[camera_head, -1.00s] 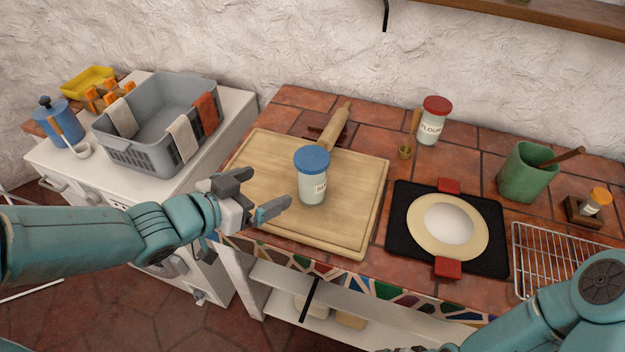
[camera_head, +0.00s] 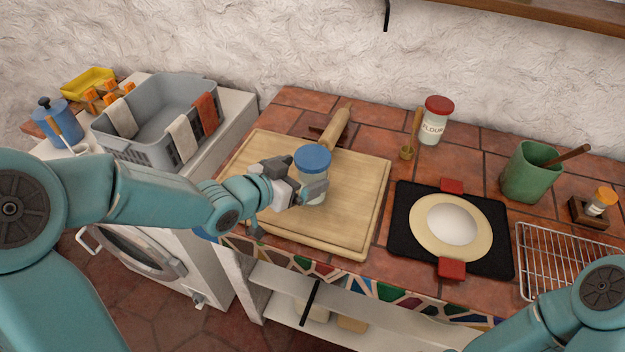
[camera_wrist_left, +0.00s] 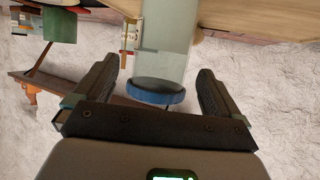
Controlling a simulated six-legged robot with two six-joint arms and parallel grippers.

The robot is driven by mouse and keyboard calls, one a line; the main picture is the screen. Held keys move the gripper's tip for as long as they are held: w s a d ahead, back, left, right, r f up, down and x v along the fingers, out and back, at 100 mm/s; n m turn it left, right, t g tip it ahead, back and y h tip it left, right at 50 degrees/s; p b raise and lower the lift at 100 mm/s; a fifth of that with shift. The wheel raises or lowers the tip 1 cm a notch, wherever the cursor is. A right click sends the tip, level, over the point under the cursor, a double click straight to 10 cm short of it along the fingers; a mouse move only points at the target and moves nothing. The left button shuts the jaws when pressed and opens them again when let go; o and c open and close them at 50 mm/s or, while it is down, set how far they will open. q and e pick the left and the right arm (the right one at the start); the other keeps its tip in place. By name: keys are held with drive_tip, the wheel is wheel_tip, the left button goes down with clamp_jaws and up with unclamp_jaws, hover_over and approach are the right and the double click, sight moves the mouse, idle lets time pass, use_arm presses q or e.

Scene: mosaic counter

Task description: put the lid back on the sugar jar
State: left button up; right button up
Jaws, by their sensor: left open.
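A pale glass jar (camera_head: 311,190) with a blue lid (camera_head: 313,158) stands upright on the wooden board. The lid appears to sit on its top; I cannot tell if it is fully seated. My left gripper (camera_head: 300,180) is open at the jar, with its fingers partly hiding the jar's body. In the left wrist view, the picture is upside down: the jar (camera_wrist_left: 165,45) and blue lid (camera_wrist_left: 155,92) show between the two spread fingers, with gaps on both sides. The label is only partly visible. My right gripper is out of view; only its arm shows.
A rolling pin (camera_head: 337,125) lies at the wooden board's (camera_head: 355,205) back edge. A red-lidded flour jar (camera_head: 434,122), a green pot (camera_head: 526,172), a plate on a black mat (camera_head: 403,250) and a wire rack (camera_head: 565,262) are to the right. A grey basket (camera_head: 130,155) stands left.

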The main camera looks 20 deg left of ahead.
sight(313, 156)
use_arm(q)
drive_tip(key=shift+f+p+x, duration=0.2)
drive_tip(key=shift+x, duration=0.95)
drive_tip(key=shift+f+p+x, duration=0.15)
drive_tip(key=shift+f+x, duration=0.1)
drive_tip(key=shift+x, duration=0.9)
drive_tip(key=shift+s+a, duration=0.1)
drive_tip(key=c, duration=1.4)
drive_tip(key=shift+c, duration=0.4)
wheel_tip(313, 156, up, 9)
drive_tip(key=shift+p, duration=0.65)
wheel_tip(313, 156, up, 11)
drive_tip(key=p, duration=0.6)
